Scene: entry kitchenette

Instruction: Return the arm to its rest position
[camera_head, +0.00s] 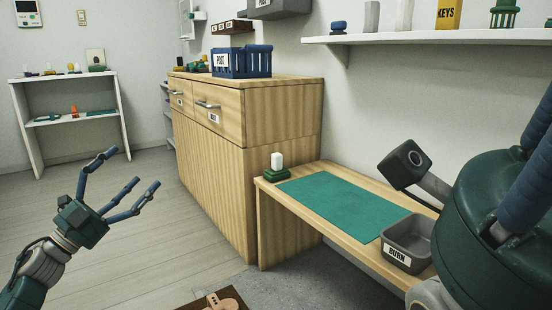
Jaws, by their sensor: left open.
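My left gripper (128,172) is in the lower left of the head view, with its dark blue fingers spread apart and nothing between them. It is in the air over the pale floor, left of the wooden cabinet (220,165), and appears clear of it. My left arm comes in from the bottom left corner. The large dark green and blue parts at the right edge look like mine. My right gripper does not show.
A low bench (345,228) carries a green mat (335,203), a grey bin (405,243) and a small white-topped green object (277,166). A blue basket (242,62) stands on the cabinet. A white shelf unit (70,118) stands at the back left. A wall shelf (430,37) is upper right.

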